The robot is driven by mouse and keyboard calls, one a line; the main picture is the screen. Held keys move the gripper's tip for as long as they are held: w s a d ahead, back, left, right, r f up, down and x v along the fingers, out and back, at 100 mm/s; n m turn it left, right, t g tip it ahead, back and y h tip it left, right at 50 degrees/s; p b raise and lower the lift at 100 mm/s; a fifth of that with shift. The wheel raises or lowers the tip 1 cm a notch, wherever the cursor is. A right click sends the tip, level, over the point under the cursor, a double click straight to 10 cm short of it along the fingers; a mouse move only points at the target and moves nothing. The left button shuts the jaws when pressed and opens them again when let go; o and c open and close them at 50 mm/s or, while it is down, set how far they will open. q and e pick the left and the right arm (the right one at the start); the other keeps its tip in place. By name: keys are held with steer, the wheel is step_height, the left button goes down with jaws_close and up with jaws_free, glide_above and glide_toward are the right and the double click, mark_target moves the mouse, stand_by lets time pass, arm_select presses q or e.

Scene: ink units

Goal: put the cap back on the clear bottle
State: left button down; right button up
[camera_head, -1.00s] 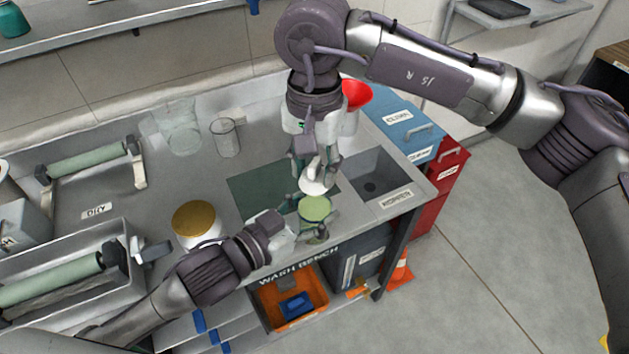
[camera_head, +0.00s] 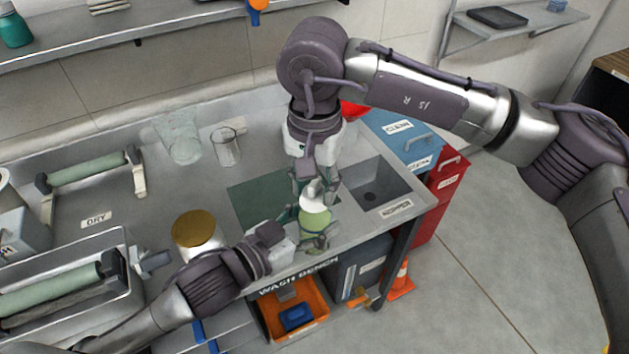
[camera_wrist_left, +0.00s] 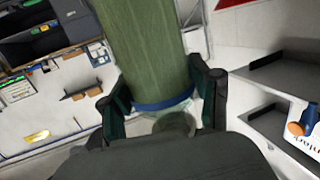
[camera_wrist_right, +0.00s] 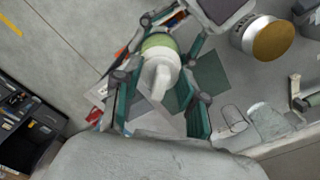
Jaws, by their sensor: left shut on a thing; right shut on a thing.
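The clear bottle (camera_head: 315,222) holds green liquid and shows large in the left wrist view (camera_wrist_left: 148,45). My left gripper (camera_head: 314,240) is shut around it over the bench's front edge, and its fingers also show in the left wrist view (camera_wrist_left: 163,98). The white cap (camera_head: 314,196), with a spout, also shows in the right wrist view (camera_wrist_right: 160,72). My right gripper (camera_head: 315,188) comes from above and is shut on the cap. The cap is in line with the bottle's top and looks against it; I cannot tell whether it is seated. The bottle's neck is hidden.
A white jar with a gold lid (camera_head: 194,225) stands left of the bottle. Glass beakers (camera_head: 226,147) stand at the back. A dark green mat (camera_head: 250,202) lies beside the hopper sink (camera_head: 375,187). A red funnel (camera_head: 352,110) is partly hidden behind my right arm.

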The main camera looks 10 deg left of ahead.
steer(key=shift+f, duration=0.6)
steer(key=o, duration=0.8)
steer(key=shift+r, duration=0.1)
step_height(320, 180, up, 12)
steer(key=shift+f, duration=0.15)
stand_by(0.6)
